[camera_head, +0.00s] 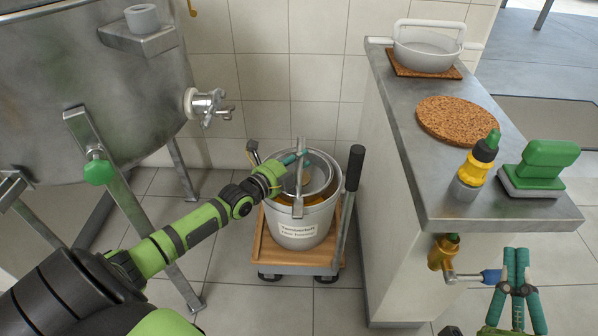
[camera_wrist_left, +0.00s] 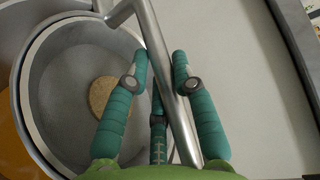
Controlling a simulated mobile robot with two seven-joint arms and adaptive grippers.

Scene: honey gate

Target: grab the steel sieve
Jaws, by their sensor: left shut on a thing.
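A round steel bowl (camera_head: 318,182) that looks like the steel sieve sits in the mouth of a labelled pale bucket (camera_head: 303,230). A steel bar (camera_head: 298,182) rises and runs across it. In the left wrist view the grey bowl (camera_wrist_left: 60,85) has a brown round patch at its bottom. My left gripper (camera_head: 300,157) is at the bar. In the left wrist view its fingers (camera_wrist_left: 163,72) stand on either side of the bar (camera_wrist_left: 158,60), shut on it. My right gripper (camera_head: 517,252) is beside the counter's near end, its fingertips close together; whether they touch is unclear.
The bucket stands on a wooden trolley (camera_head: 268,256) with an upright dark-gripped handle (camera_head: 354,168). A steel tank with a valve (camera_head: 208,106) is at the left. The counter (camera_head: 440,165) holds a pale pan (camera_head: 425,52), a cork mat (camera_head: 457,118), a yellow bottle (camera_head: 473,170) and a green-handled block (camera_head: 542,168).

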